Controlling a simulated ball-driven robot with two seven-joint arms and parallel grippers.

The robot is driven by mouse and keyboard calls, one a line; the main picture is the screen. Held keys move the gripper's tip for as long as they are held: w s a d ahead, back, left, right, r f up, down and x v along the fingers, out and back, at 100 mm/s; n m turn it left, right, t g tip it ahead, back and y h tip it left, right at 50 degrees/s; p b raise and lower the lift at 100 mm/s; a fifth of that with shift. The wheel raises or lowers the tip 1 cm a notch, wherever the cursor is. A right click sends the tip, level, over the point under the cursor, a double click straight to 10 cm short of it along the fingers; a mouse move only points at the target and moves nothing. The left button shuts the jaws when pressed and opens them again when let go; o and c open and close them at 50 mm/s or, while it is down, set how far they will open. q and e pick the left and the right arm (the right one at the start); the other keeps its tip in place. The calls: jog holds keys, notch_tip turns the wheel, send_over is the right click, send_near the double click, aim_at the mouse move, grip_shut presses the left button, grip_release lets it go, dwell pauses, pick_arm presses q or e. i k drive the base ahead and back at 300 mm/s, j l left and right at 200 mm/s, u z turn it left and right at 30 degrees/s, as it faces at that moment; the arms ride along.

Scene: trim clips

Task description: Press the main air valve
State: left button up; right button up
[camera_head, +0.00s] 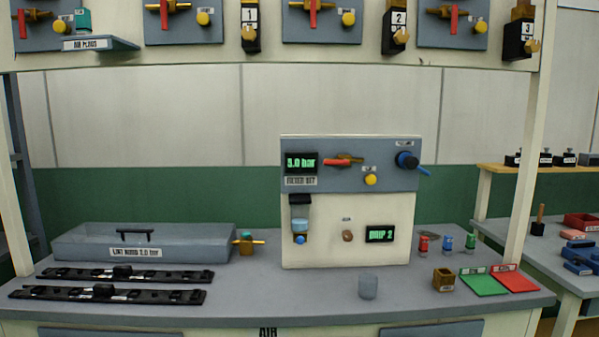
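A white box with a grey upper panel (350,184) stands at the middle back of the bench. Its panel carries a brass valve with a red lever (343,161), the lever lying about level. A yellow button (371,179) sits lower right of it, and a black and blue knob (407,161) is at the right. A green display (301,162) reads 5.0 bar. The small labels by these parts are too small to read, so I cannot tell which one is the main air valve. Neither of my grippers is in view.
Overhead panels hold more red-lever valves (313,12).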

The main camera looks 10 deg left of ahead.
aim_at(21, 13)
jog(key=u, duration=1.05)
jog(key=i+j+u, duration=0.25)
jog(key=i+j, duration=0.25)
jog(key=i+j+u, duration=0.25)
jog(key=i, duration=0.3)
jog(key=i+j, duration=0.25)
jog(key=j, duration=0.15)
